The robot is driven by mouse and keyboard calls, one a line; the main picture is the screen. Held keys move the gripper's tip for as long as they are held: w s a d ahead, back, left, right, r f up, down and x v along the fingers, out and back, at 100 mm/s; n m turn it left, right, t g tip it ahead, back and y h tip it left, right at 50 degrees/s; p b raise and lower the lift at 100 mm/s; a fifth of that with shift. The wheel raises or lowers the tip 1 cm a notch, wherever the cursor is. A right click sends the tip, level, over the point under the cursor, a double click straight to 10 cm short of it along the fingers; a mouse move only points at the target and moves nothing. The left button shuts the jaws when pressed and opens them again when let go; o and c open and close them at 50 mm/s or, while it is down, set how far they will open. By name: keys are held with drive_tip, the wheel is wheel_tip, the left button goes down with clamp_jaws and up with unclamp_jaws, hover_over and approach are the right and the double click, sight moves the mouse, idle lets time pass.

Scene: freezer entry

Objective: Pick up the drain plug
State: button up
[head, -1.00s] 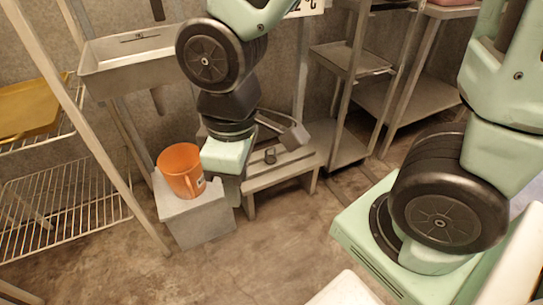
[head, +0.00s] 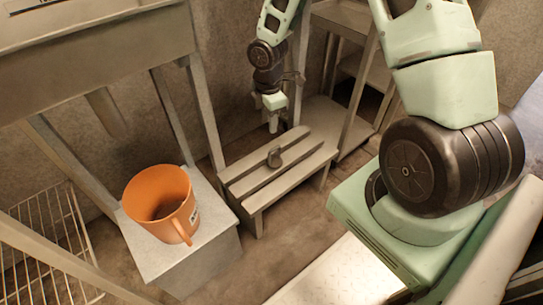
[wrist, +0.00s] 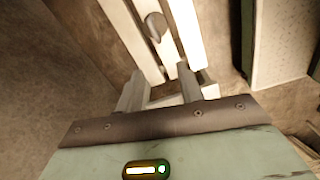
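The drain plug (head: 274,156) looks like a small dark grey round piece. It rests on top of a low slatted bench (head: 257,202). In the wrist view the plug (wrist: 156,26) lies on the pale slats, beyond my fingertips. My gripper (head: 273,126) hangs pointing down above the back of the bench, apart from the plug. In the wrist view its two fingers (wrist: 160,78) stand apart with nothing between them.
An orange bucket (head: 161,204) stands on a grey block (head: 205,255) left of the bench. A metal sink (head: 90,50) is at upper left, a wire rack (head: 45,235) below it. Metal shelving (head: 345,125) stands right of the bench. Some floor in front of the bench is clear.

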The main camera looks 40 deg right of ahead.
sight(269, 151)
wheel_tip(269, 151, down, 12)
drive_tip(key=b, duration=0.6)
drive_tip(key=shift+d+f, duration=0.1)
drive_tip(key=shift+f, duration=0.05)
wheel_tip(269, 151, down, 5)
drive_tip(key=b, duration=0.4)
drive_tip(key=shift+w+d+f, duration=0.1)
drive_tip(key=shift+f, duration=0.1)
drive_tip(key=shift+r, duration=0.15)
clamp_jaws()
